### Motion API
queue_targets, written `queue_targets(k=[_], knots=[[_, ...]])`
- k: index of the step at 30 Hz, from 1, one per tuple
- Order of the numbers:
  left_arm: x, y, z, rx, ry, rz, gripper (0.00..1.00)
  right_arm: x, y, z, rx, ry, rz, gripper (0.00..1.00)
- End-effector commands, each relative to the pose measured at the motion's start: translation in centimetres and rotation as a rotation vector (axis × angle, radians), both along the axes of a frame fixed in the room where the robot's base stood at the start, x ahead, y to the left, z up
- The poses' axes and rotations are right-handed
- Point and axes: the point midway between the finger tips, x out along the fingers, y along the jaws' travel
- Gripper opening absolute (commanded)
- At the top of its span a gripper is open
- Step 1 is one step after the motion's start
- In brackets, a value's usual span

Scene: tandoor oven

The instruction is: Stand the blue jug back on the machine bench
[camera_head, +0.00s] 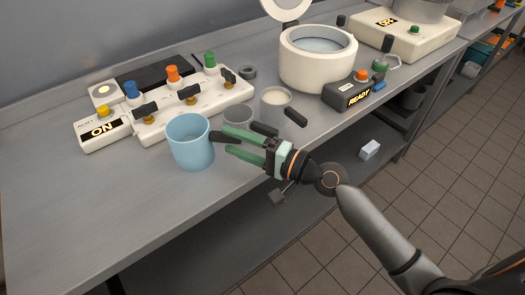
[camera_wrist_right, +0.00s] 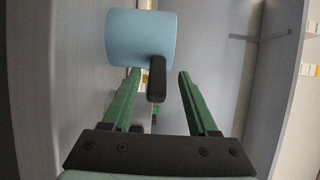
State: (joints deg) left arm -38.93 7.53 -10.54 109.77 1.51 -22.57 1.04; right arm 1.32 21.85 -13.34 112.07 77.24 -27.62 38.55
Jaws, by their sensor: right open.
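The blue jug (camera_head: 190,143) stands upright on the machine bench (camera_head: 60,190), near its front edge. Its black handle points right, toward my right gripper (camera_head: 229,143). That gripper is open, reaching in from the right with its green fingers one on each side of the handle's end. In the right wrist view, the jug (camera_wrist_right: 130,38) lies beyond the fingertips, and its handle (camera_wrist_right: 157,80) reaches into the gap between the open fingers (camera_wrist_right: 158,76). I see no finger closed on the handle. My left gripper is out of view.
A white valve panel (camera_head: 195,108) with coloured knobs stands behind the jug. A clear cup (camera_head: 238,117) and a pale-filled cup (camera_head: 275,100) with a dark handle stand close behind my right gripper. A round white oven (camera_head: 318,65) and a READY box (camera_head: 352,92) are farther right. The bench's left front is clear.

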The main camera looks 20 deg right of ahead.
Motion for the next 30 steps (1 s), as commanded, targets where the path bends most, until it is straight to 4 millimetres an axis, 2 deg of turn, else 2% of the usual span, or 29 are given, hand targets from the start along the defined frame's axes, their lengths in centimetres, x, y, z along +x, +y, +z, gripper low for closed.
queue_targets(k=[3, 9, 14, 20, 23, 26, 30], knots=[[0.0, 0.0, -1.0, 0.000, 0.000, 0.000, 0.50, -2.1, -2.0, -0.6, -0.005, 0.002, 0.000, 0.59], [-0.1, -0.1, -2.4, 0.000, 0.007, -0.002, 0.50, -5.1, -4.6, -0.5, -0.005, 0.002, 0.002, 0.59], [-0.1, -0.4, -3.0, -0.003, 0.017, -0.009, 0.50, -6.5, -6.0, -0.3, -0.001, 0.002, 0.000, 0.59], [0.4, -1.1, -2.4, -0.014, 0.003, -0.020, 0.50, -7.1, -6.6, -0.8, -0.023, -0.002, -0.008, 0.59], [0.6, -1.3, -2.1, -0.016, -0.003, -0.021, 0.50, -7.2, -6.8, -3.2, -0.106, -0.008, -0.040, 0.59], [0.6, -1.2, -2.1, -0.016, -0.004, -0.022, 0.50, -7.4, -7.0, -7.1, -0.252, -0.020, -0.081, 0.59], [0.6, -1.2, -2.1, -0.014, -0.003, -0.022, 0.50, -8.8, -7.2, -13.7, -0.523, -0.037, -0.115, 0.59]])
